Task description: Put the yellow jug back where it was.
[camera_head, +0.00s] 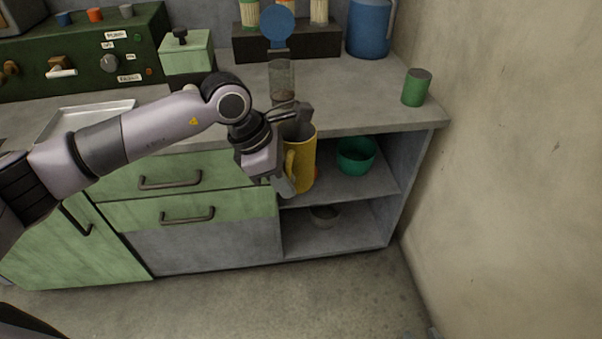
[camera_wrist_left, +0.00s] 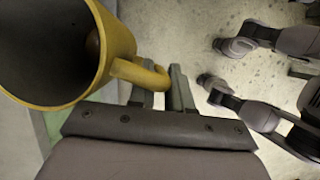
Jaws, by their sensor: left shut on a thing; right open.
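The yellow jug (camera_head: 303,160) is at the front of the open shelf unit, roughly upright, below the worktop edge. I cannot tell whether it rests on the middle shelf or hangs in front of it. My left gripper (camera_head: 284,184) is shut on its handle, on the jug's left side. In the left wrist view the jug (camera_wrist_left: 122,42) shows its open mouth, with the handle (camera_wrist_left: 140,74) at the fingers (camera_wrist_left: 164,88). A brownish rounded patch inside the jug is unclear. My right gripper is not recognisable in either view.
A green bowl (camera_head: 356,155) stands on the middle shelf (camera_head: 345,188), right of the jug. A grey bowl (camera_head: 324,216) is on the lower shelf. The worktop (camera_head: 345,116) overhangs, with a green can (camera_head: 416,87) and glass jar (camera_head: 282,82). The unit's side panel (camera_head: 408,185) bounds the right.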

